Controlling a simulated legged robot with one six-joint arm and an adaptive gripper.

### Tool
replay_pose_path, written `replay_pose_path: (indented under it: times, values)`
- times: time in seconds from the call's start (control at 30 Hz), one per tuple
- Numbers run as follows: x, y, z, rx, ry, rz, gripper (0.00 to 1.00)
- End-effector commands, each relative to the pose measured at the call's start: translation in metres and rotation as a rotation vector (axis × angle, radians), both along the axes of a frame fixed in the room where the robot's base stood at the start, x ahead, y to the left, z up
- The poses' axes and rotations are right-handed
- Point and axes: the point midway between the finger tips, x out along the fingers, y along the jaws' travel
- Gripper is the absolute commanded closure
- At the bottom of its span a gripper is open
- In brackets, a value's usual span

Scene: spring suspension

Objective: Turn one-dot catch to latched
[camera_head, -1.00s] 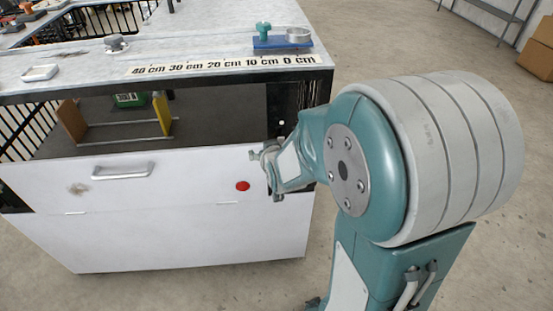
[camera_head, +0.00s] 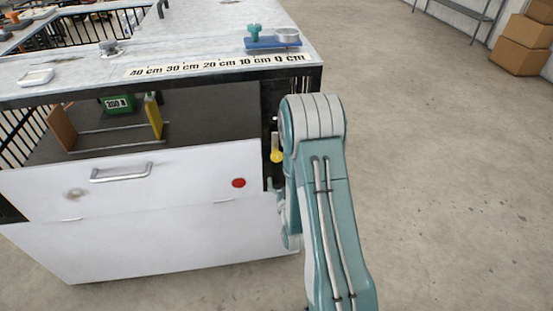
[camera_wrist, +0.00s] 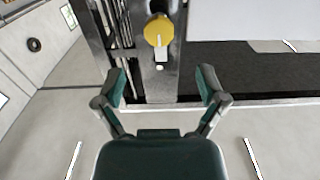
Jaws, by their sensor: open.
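A yellow knob, which appears to be the catch (camera_head: 276,155), sits on the dark corner post at the right end of the white cabinet front. In the wrist view the yellow catch (camera_wrist: 157,30) is at the top centre, with a pale tab and one white dot beside it. My gripper (camera_wrist: 160,86) is open and empty, its two fingers spread to either side of the post's line. The catch lies beyond the fingertips, apart from them. In the head view my arm hides most of the gripper. Whether the catch is latched is unclear.
The cabinet has a white drawer front (camera_head: 140,190) with a handle (camera_head: 121,173) and a red button (camera_head: 238,183). A blue base (camera_head: 272,43) with a green knob stands on top, behind a centimetre scale (camera_head: 217,66). Open floor lies to the right; cardboard boxes (camera_head: 520,58) are far back.

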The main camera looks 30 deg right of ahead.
Motion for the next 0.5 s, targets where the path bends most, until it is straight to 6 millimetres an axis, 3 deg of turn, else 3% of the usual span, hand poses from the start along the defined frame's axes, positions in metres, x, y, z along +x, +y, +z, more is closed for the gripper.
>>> replay_pose_path:
  times: [0.5]
  values:
    - [0.084,-0.024,0.001,0.0,-0.001,0.0,0.1]
